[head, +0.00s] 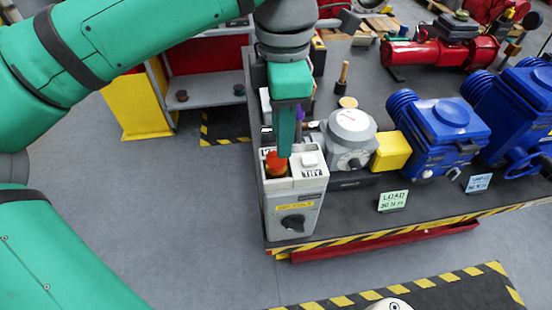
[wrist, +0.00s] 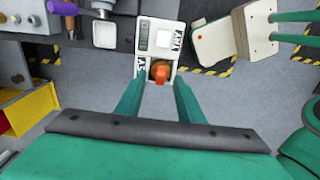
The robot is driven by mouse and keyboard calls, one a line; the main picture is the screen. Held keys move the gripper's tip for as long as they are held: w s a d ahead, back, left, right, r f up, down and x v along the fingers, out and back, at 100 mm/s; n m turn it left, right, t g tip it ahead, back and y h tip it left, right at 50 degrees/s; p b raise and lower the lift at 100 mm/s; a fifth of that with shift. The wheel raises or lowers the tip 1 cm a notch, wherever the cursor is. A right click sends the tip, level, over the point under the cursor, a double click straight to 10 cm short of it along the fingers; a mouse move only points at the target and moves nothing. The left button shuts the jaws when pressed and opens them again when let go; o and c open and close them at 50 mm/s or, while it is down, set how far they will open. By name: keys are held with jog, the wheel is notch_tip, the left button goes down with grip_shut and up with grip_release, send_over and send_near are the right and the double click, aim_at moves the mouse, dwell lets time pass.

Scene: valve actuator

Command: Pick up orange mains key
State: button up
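The orange mains key (head: 277,164) stands on the top of a grey-white box (head: 292,205) at the table's front left corner. In the wrist view the key (wrist: 160,72) shows as an orange knob at the near end of the box top. My gripper (head: 285,152) points down over the box. In the wrist view its two green fingers (wrist: 158,90) are apart, one on each side of the key, with a gap between. Whether the tips are level with the key I cannot tell. A finger stands close beside the key in the head view.
The box top also has a white button (head: 309,160) and labels. To the right stand a grey round gauge (head: 351,135), a yellow block (head: 391,151) and a blue valve actuator (head: 440,130). A purple-handled tool (wrist: 63,8) lies left in the wrist view. Floor in front is clear.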

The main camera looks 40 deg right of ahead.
aim_at(276, 164)
jog(key=f, duration=0.2)
jog(key=a+f, duration=0.1)
jog(key=f, duration=0.1)
jog(key=shift+f, duration=0.25)
jog(key=shift+w+f, duration=0.1)
jog(key=shift+f, duration=0.4)
jog(key=shift+c, duration=0.6)
jog(key=shift+w, duration=0.1)
grip_shut()
